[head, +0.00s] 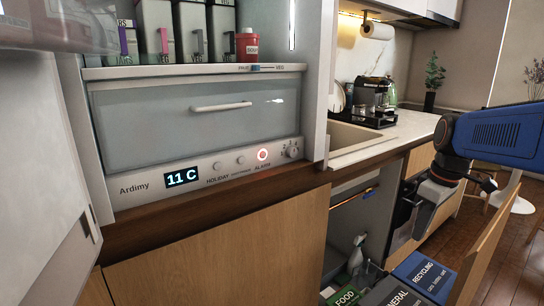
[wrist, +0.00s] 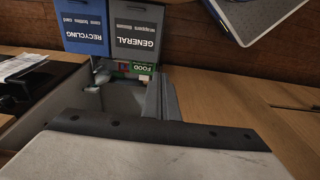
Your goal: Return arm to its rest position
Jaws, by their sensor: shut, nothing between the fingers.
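My blue arm reaches in from the right in the head view, with my gripper (head: 424,226) at its end, pointing down beside the open cabinet under the counter. In the wrist view, the grey fingers (wrist: 165,98) are shut and hold nothing. They are above the open drawer of bins. The blue recycling bin (head: 428,272) and the dark general bin (head: 400,297) are below my gripper in the head view.
The pulled-out wooden drawer front (head: 487,245) stands right of the bins. The counter (head: 400,132) carries a black coffee machine (head: 375,94) beside the sink. The fridge unit (head: 200,115) fills the left.

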